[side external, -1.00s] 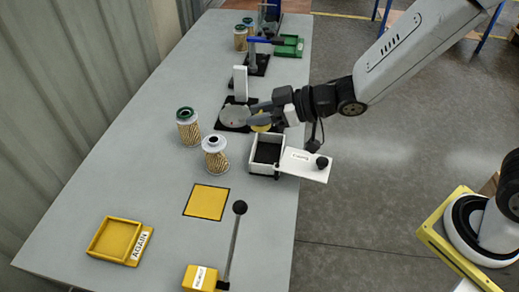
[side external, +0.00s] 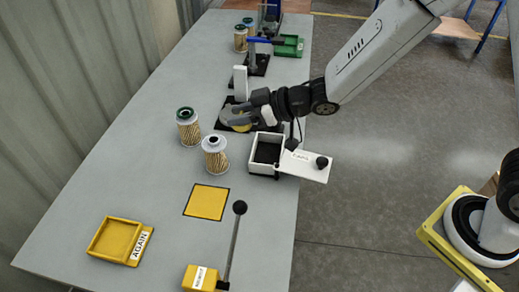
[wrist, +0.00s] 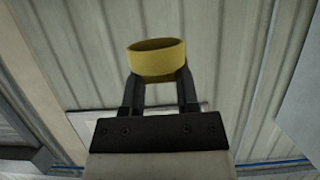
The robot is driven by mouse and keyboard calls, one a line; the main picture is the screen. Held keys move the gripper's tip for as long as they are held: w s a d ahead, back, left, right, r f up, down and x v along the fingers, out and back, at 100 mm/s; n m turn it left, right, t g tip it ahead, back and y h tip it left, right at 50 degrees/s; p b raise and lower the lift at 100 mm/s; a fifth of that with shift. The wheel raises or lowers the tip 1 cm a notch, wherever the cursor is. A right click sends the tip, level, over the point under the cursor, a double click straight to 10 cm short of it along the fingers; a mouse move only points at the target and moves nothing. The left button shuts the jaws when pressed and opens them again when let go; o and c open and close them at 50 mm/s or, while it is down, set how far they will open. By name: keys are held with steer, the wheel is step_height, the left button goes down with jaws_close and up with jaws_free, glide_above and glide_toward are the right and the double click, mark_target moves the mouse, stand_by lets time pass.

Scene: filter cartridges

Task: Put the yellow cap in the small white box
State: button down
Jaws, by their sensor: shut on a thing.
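My gripper (side external: 240,112) is shut on the yellow cap (wrist: 157,62). In the wrist view the cap, a short yellow ring, sits across the two fingertips. In the side view the cap (side external: 241,124) shows just below the fingers, over the black mat with the pale disc. The height of the cap above the mat is hard to tell. The small white box (side external: 263,172) stands at the table's right edge, nearer the camera than my gripper. Its top is open and its inside is dark. The cap is outside the box, to its upper left.
A white labelled plate (side external: 302,167) with a black knob juts from the box past the table edge. Two filter cartridges (side external: 188,128) (side external: 214,156) stand left of the box. A yellow square (side external: 206,202), a yellow tray (side external: 115,238) and a black-knobbed lever (side external: 235,240) are in front.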

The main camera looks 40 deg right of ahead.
mark_target(214, 139)
steer(key=w+a+f, duration=0.1)
steer(key=w+f, duration=0.1)
steer(key=w+a+f, duration=0.1)
steer(key=w+f, duration=0.3)
steer(key=w, duration=0.1)
steer(key=shift+w+a, duration=0.1)
steer(key=shift+a, duration=0.3)
steer(key=shift+w+a+f, duration=0.1)
steer(key=shift+w+f, duration=0.2)
steer(key=shift+w+a+f, duration=0.2)
steer(key=shift+w+f, duration=0.3)
steer(key=shift+f, duration=1.45)
steer(key=shift+c, duration=1.8)
jaws_free()
